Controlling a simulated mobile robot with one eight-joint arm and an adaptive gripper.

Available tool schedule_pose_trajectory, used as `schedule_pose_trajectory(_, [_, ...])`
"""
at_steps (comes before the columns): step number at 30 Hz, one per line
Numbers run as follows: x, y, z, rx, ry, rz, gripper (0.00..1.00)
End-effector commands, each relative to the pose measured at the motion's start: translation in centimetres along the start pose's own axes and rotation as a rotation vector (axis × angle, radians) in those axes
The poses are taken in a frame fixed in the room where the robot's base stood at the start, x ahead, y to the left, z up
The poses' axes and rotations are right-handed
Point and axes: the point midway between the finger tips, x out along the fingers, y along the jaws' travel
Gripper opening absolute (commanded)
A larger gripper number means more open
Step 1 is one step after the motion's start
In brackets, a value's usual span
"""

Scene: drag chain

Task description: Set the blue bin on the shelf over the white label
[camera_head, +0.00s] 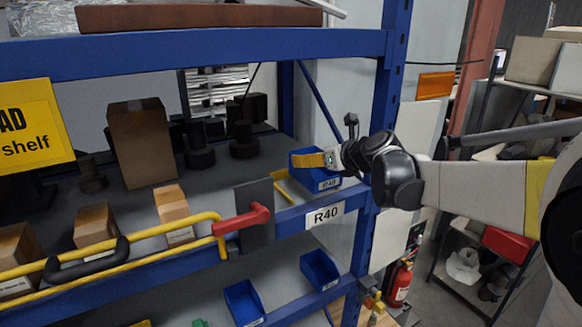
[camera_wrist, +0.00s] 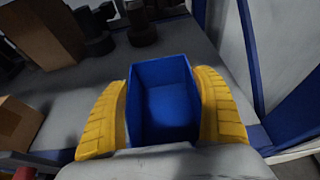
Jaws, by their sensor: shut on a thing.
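The blue bin (camera_head: 328,182) is at the right end of the shelf, just above the white R40 label (camera_head: 325,214) on the shelf's front beam. In the wrist view the bin (camera_wrist: 163,100) is empty and upright, with a yellow finger along each side. My gripper (camera_head: 318,160) is shut on the bin; it also shows in the wrist view (camera_wrist: 165,112). The shelf surface (camera_head: 135,203) is grey. I cannot tell whether the bin's base touches it. The white label is not visible in the wrist view.
A blue upright (camera_head: 385,120) stands right of the bin. A yellow rail (camera_head: 150,240) and a red handle (camera_head: 242,220) by a dark plate are to the left. Cartons (camera_head: 140,145) and dark round parts (camera_head: 243,140) stand on the shelf. Two blue bins (camera_head: 319,271) sit below.

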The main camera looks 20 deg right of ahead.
Motion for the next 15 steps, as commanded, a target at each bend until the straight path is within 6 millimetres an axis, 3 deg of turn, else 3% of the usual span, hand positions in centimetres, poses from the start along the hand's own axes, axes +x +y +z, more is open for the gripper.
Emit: schedule_pose_trajectory(15, [2.2,0.4,-3.9,0.001,0.0,-0.001,0.47])
